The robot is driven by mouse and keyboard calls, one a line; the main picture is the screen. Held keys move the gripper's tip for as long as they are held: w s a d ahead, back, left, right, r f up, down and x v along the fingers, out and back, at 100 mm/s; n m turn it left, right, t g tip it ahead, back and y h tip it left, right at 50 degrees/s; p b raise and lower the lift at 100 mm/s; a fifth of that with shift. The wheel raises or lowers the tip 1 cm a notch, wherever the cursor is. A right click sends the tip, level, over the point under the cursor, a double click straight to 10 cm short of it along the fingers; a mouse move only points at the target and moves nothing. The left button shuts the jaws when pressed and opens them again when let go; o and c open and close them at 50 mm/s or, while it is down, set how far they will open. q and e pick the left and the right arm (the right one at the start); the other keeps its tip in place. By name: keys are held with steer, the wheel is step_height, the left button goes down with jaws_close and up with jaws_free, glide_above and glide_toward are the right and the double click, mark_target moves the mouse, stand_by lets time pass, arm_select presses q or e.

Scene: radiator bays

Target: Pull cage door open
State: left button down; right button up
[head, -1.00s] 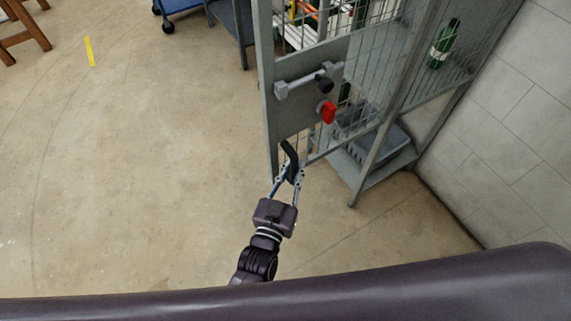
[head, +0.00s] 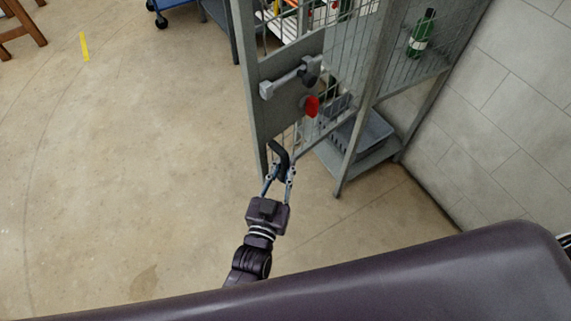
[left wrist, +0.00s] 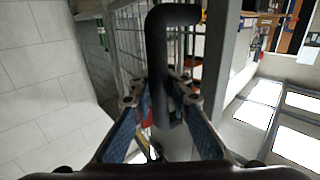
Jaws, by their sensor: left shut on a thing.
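The grey cage door (head: 258,110) stands swung out from the cage, with a bolt latch (head: 290,80) and a red knob (head: 312,106) on its plate. Its black handle (head: 281,153) sits low on the door. My left gripper (head: 279,174) is shut on this handle in the head view. In the left wrist view the black handle (left wrist: 157,70) rises between the two fingers (left wrist: 160,108), with the door's mesh and frame behind it. My right gripper is in neither view.
The cage (head: 385,85) holds a green bottle (head: 421,34) on a shelf and a grey crate (head: 365,135) low down. A tiled wall (head: 510,130) bounds the right. A blue cart (head: 178,6) stands at the back. Open floor (head: 130,150) lies to the left.

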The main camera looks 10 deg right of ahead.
arm_select(q)
steer(key=c, duration=2)
jaws_free()
steer(key=shift+s+a+f, duration=0.15)
steer(key=shift+a+f, duration=0.05)
steer(key=shift+a, duration=0.05)
steer(key=shift+o, duration=0.6)
steer(key=shift+r, duration=0.15)
steer(key=v, duration=1.2)
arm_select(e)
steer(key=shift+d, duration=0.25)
